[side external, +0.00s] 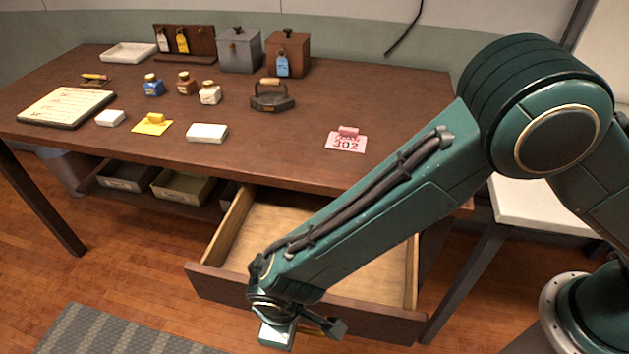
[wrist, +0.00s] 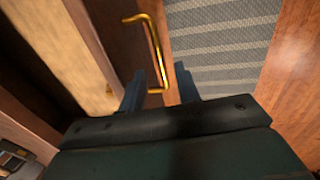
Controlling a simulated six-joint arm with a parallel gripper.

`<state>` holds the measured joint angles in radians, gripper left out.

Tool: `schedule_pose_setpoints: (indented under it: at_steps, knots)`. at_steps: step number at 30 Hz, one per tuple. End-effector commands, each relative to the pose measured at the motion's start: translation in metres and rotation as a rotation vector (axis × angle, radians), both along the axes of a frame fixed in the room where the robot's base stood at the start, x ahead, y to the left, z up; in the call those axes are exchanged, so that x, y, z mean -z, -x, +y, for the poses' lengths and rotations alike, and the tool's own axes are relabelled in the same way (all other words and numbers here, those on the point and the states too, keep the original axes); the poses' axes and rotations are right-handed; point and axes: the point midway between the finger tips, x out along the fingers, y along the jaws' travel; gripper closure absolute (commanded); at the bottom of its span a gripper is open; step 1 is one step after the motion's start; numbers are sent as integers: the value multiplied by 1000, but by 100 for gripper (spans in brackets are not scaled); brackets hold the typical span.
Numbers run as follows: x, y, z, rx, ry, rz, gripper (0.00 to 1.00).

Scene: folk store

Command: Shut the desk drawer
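The desk drawer (side external: 222,286) is pulled well out from under the brown desk (side external: 300,140) in the side view. Its inside is pale wood and the part in sight is empty. My forearm crosses over it and hides the middle. My gripper (side external: 306,328) is low at the outer side of the drawer front. In the wrist view the brass handle (wrist: 155,52) stands off the dark drawer front. My gripper's two dark fingers (wrist: 161,88) are apart, with the lower end of the handle between them. I cannot tell whether they touch it.
A pink tag reading 302 (side external: 346,140), an iron (side external: 271,96), small bottles, boxes and a clipboard (side external: 66,107) are on the desk top. Open bins (side external: 183,187) sit on a shelf left of the drawer. A grey striped rug (side external: 110,335) covers floor in front.

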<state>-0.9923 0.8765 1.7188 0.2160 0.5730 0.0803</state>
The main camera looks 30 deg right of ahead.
Motion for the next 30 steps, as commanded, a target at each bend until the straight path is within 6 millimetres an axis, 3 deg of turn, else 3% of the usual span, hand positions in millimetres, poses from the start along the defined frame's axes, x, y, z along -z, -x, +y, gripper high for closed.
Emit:
schedule_pose_setpoints:
  at_steps: [9, 21, 26, 30]
  knots:
    - [32, -4, -4, 1, 1, 1, 68]
    - [36, -5, -5, 1, -1, -1, 68]
    - [36, -5, -5, 1, -1, -1, 97]
    - [36, -5, -5, 1, -1, -1, 100]
